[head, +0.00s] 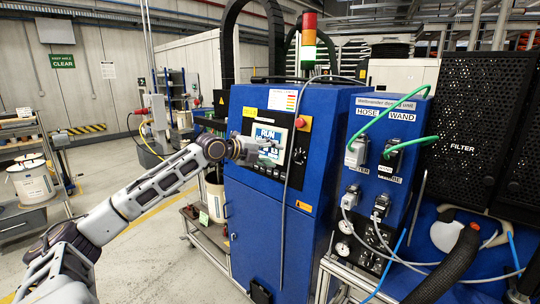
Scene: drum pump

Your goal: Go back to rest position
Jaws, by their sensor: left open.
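My left arm reaches in from the lower left, stretched toward the blue cabinet (262,225). My left gripper (262,151) is in front of the cabinet's control panel, overlapping the lit screen (268,132), which shows "RUN". The gripper is small and dark here; nothing shows held in it. I cannot tell whether it touches the panel. It hides part of the screen and panel. My right gripper is not in view.
The hose and wand unit (376,170) with grey connectors and green cables stands to the right. A black hose (446,268) and blue drum crowd the lower right. Shelving with a white bucket (32,183) stands at left. Open floor (150,262) lies left of the cabinet.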

